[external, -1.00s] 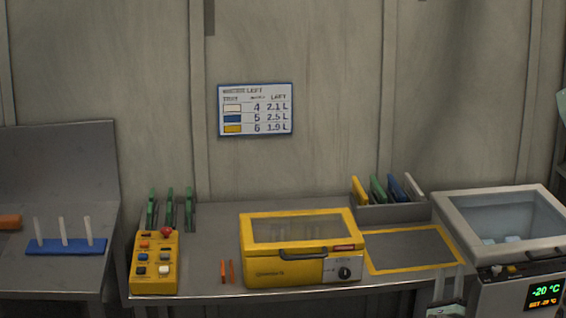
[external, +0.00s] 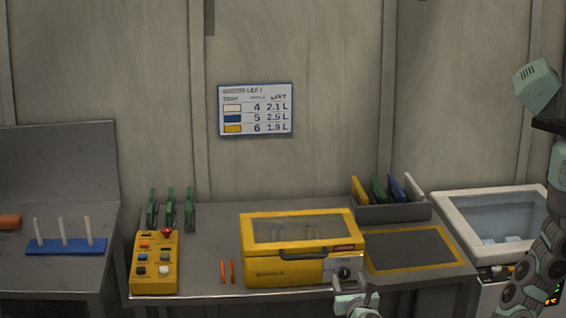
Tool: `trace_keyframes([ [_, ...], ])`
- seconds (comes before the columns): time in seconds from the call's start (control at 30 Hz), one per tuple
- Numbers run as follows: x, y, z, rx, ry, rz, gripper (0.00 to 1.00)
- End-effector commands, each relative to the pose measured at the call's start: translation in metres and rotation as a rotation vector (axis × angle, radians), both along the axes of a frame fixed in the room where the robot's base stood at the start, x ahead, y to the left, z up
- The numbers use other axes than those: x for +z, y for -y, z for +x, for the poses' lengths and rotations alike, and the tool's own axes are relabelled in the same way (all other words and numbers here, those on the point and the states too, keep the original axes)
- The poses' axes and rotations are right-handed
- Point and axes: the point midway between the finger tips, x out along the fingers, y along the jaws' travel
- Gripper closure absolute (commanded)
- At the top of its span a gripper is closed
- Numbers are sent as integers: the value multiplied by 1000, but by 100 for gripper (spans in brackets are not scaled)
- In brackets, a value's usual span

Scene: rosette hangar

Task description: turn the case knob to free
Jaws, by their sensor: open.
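The yellow case (external: 285,267) sits on the bench with its windowed lid (external: 299,229) down and a dark handle (external: 302,252) at its front. The case knob (external: 344,273) is a dark round knob on the pale panel at the front right of the case. My gripper (external: 346,286) is open just below and in front of the knob. It covers the lower part of the panel. I cannot tell whether its fingers touch the knob, nor which way the knob points.
A yellow button box (external: 155,263) and two orange sticks (external: 226,271) lie left of the case. A yellow-outlined mat (external: 412,250) is at right, before a rack of coloured cards (external: 390,212). A freezer (external: 489,212) stands far right, partly behind my arm.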

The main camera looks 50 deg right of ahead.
Motion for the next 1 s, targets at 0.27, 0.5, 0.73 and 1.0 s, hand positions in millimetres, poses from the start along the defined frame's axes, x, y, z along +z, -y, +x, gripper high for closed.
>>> trace_keyframes([
  [0.27,0,18,20,1,0,-1,47],
  [0.5,0,19,22,1,-1,-2,47],
  [0.73,0,19,21,1,-1,-2,62],
  [1.0,0,19,21,1,0,-1,84],
])
